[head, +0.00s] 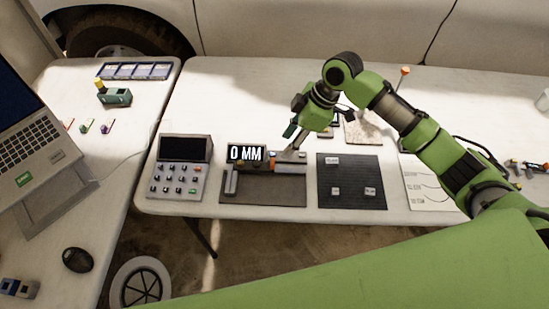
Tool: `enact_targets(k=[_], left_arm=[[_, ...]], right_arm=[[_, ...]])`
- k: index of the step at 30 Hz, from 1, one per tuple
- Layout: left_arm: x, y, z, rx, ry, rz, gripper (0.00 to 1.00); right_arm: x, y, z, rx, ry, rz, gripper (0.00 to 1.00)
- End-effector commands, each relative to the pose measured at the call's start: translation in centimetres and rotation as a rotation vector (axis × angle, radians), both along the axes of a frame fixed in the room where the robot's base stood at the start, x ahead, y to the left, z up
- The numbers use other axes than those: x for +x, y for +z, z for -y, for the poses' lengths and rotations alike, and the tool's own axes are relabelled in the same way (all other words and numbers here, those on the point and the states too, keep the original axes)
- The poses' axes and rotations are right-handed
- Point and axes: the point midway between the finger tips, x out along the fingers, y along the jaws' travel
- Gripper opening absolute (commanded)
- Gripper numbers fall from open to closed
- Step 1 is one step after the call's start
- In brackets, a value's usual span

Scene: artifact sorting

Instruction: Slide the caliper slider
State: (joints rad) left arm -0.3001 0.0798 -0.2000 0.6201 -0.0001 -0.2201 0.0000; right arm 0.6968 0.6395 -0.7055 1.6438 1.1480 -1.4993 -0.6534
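The caliper (257,168) lies on a dark grey mat (262,198) on the white table. Its display (245,153) reads "0 MM". An orange part (271,168) shows along its bar, near the right side of the display. My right gripper (292,146) reaches in from the right, with its fingers pointing down at the caliper's right end. It is too small to tell whether the fingers touch the slider, or whether they are open or shut. My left gripper is not in view.
A grey keypad device (180,167) stands left of the caliper. A black mat (351,185) with small labelled blocks lies to the right. A laptop (38,140), a mouse (77,260) and a green box (115,96) are on the left table.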

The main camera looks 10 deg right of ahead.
Motion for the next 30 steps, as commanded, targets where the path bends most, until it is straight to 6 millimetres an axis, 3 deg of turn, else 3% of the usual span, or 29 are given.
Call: enact_targets(k=[9,15,27,28,30], left_arm=[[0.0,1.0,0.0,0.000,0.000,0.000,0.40],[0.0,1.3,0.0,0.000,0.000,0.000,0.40],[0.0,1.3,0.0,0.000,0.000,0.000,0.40],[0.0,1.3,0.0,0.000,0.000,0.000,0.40],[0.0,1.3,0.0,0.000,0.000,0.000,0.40]], right_arm=[[0.6,-6.2,-2.6,0.001,-0.001,-0.003,0.38],[1.0,-8.6,-3.5,0.000,-0.001,0.001,0.38],[1.1,-9.5,-3.8,-0.001,-0.001,0.002,0.38],[1.1,-9.5,-3.8,-0.001,-0.001,0.002,0.35],[1.1,-9.5,-3.8,-0.001,-0.001,0.002,0.17]])
